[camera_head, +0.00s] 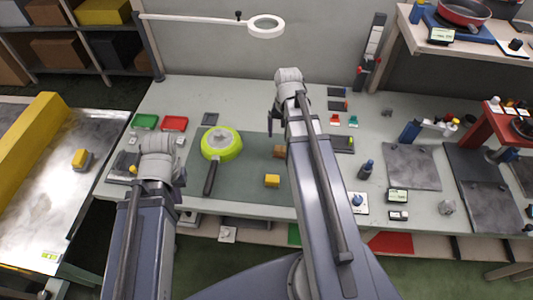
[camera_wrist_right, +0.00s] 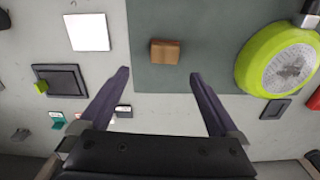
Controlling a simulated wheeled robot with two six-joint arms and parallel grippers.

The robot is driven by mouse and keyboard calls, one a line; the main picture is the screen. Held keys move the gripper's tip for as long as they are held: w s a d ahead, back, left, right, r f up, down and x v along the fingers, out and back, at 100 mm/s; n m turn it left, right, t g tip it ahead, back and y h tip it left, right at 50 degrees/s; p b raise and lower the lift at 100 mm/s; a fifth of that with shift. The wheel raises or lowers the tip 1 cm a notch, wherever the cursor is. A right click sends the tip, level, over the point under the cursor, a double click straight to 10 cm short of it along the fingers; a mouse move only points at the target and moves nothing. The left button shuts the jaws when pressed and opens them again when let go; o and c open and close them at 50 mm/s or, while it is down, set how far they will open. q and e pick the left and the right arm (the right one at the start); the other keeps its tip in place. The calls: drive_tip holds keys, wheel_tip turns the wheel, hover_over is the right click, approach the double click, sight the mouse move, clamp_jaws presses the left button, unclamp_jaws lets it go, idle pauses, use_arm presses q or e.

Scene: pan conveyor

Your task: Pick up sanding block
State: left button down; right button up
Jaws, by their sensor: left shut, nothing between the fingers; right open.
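A brown block (camera_head: 280,151), which looks like the sanding block, lies on the dark green mat (camera_head: 240,178), partly beside my right arm in the head view. In the right wrist view the brown block (camera_wrist_right: 165,52) lies flat on the mat, ahead of and between the fingers. My right gripper (camera_wrist_right: 160,75) is open and empty, apart from the block; in the head view one dark finger (camera_head: 270,122) shows. A yellow block (camera_head: 272,181) lies nearer on the mat. My left gripper (camera_head: 178,192) is shut and empty at the left of the bench, its fingers mostly hidden.
A lime-green pan (camera_head: 222,143) with a dark handle lies on the mat's left part; it also shows in the right wrist view (camera_wrist_right: 282,66). Green (camera_head: 145,121) and red (camera_head: 174,123) trays lie at the left. A blue-dark bottle (camera_head: 366,169) stands right of my right arm.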

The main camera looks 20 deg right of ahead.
sight(281, 148)
drive_tip(key=shift+a+f+b, duration=0.1)
drive_tip(key=shift+f+b, duration=1.3)
drive_tip(key=f+b, duration=0.2)
drive_tip(key=a+f+b, duration=0.1)
drive_tip(key=f+b, duration=0.1)
drive_tip(key=shift+s, duration=0.2)
drive_tip(key=shift+f+b, duration=0.6)
drive_tip(key=shift+r, duration=0.1)
drive_tip(key=c, duration=1.5)
